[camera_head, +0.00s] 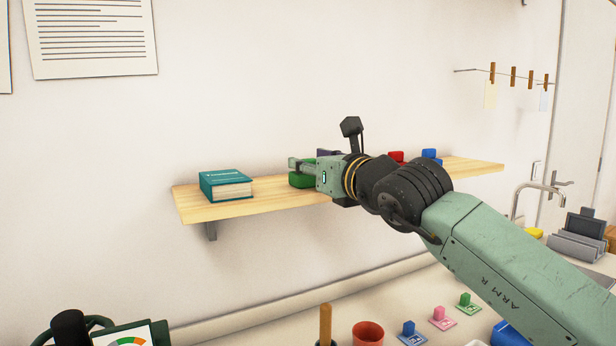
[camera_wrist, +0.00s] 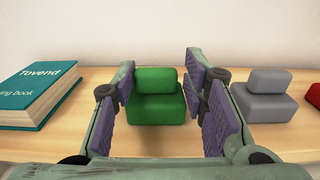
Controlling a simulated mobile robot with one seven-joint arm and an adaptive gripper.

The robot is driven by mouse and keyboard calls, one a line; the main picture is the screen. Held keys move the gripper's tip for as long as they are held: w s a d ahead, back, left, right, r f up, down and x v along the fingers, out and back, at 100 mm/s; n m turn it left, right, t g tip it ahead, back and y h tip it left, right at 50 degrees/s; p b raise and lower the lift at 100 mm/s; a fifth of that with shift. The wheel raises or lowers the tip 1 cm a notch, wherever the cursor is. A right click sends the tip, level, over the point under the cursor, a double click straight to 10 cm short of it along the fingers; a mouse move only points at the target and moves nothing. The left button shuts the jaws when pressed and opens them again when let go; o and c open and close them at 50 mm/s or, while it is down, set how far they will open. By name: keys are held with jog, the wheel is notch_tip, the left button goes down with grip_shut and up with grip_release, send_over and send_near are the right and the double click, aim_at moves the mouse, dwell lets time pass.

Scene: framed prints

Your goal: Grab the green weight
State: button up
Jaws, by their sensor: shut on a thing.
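The green weight (camera_head: 301,181) is on the wooden wall shelf, partly hidden by my gripper (camera_head: 306,166) in the head view. In the wrist view the green weight (camera_wrist: 157,105) is upright, a wide block with a smaller block on top. My gripper (camera_wrist: 160,88) has its purple-padded fingers on the left and right of it and is shut on it. The weight appears to rest on the shelf; its contact with the pads is hard to make out.
A grey weight (camera_wrist: 264,98) stands close to the right finger. A teal book (camera_head: 226,184) lies to the left on the shelf (camera_head: 210,209). Red (camera_head: 396,156) and blue (camera_head: 430,157) weights are farther right. The wall is close behind.

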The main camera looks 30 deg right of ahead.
jog(key=shift+a, duration=0.1)
grip_shut()
jog(key=shift+r, duration=0.15)
